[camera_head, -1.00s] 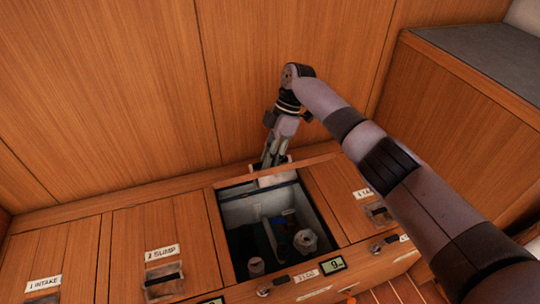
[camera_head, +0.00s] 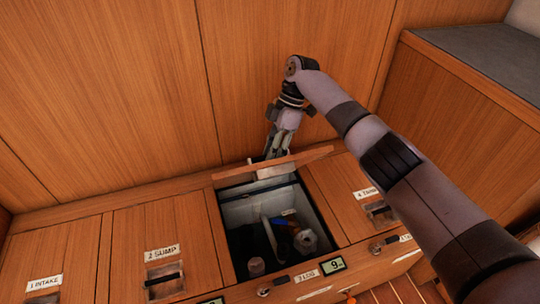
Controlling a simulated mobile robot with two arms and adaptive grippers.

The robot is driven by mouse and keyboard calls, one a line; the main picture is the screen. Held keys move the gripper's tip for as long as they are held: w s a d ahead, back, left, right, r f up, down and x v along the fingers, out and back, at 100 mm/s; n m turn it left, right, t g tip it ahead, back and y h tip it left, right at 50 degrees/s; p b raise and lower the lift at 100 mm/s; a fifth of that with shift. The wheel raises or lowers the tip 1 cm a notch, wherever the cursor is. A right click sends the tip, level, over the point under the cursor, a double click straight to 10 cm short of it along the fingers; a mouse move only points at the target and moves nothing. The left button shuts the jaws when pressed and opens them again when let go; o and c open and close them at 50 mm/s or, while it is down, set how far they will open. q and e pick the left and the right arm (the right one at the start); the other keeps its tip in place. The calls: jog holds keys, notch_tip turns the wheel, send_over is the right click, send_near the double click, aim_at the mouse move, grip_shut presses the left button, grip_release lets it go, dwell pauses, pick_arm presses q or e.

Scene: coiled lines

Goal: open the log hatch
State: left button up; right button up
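The log hatch is the middle bay of the wooden bench, with a "3 LOG" label (camera_head: 306,276) on its front edge. Its wooden lid (camera_head: 240,173) is raised at the back of the opening and shows nearly edge-on as a narrow slanted strip. The dark compartment (camera_head: 238,212) below is exposed, with fittings inside. My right gripper (camera_head: 279,152) points down at the lid from the wall side. Its fingertips are partly hidden by the lid, so I cannot tell whether they grip it. My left gripper is not in view.
Closed hatches stand either side: "2 SUMP" (camera_head: 160,225) and "1 INTAKE" (camera_head: 38,262) on the left, another (camera_head: 350,205) on the right. A wooden wall (camera_head: 110,90) rises close behind. A grey-topped cabinet (camera_head: 490,62) is at right. A small display (camera_head: 333,265) reads 9.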

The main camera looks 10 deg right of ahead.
jog(key=v, duration=1)
jog(key=shift+r, duration=0.25)
jog(key=shift+d, duration=0.1)
